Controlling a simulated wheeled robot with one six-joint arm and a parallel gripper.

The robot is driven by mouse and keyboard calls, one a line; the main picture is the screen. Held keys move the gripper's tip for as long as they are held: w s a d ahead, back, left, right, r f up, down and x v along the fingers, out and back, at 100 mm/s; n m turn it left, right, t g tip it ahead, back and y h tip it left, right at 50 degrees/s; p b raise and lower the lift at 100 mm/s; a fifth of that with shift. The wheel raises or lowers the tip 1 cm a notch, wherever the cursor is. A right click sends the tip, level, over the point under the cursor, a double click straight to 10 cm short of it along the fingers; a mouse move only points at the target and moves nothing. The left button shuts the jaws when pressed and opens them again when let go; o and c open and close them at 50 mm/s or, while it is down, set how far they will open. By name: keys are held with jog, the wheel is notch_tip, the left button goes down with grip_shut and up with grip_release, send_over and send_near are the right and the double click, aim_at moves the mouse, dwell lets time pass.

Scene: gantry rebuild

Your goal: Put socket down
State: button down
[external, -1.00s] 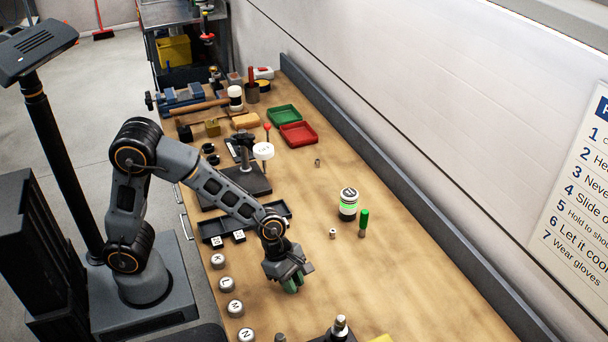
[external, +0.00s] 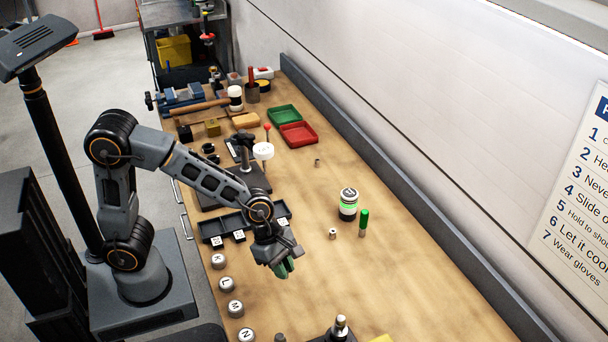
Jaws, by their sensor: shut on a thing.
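My gripper (external: 283,269), with green fingertips, hangs pointing down over the bench, right of the dark tray. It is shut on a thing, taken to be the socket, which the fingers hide. A small metal socket-like piece (external: 332,234) stands on the bench right of my gripper. Another small metal piece (external: 317,162) lies farther back. A green-handled tool (external: 364,218) stands upright to the right, beside a black, white and green cylinder (external: 348,204).
The dark tray (external: 212,228) with labelled blocks lies left of my gripper. Round lettered pieces (external: 227,284) line the left edge. A stand (external: 255,180) is behind. Red (external: 298,134) and green (external: 281,116) trays are farther back. The right front bench (external: 410,280) is clear.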

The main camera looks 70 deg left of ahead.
jog(key=s+a+r, duration=0.5)
jog(key=s+r, duration=0.2)
jog(key=s, duration=0.4)
jog(key=w+a+r+n+t+p, duration=0.1)
jog(key=w+a+r+n, duration=0.15)
jog(key=w, duration=0.45)
jog(key=w+a+r+n, duration=0.1)
jog(key=w+a+r, duration=0.15)
jog(key=w, duration=0.35)
jog(key=n+t+y+p, duration=0.1)
jog(key=n+y+p, duration=0.3)
jog(key=n, duration=0.6)
send_over(289, 158)
jog(key=s, duration=0.2)
jog(key=f, duration=1.2)
jog(key=shift+w+d+f, duration=0.2)
jog(key=shift+w+f, duration=0.05)
jog(key=shift+f, duration=0.05)
jog(key=shift+f+p, duration=0.35)
jog(key=shift+f, duration=2.05)
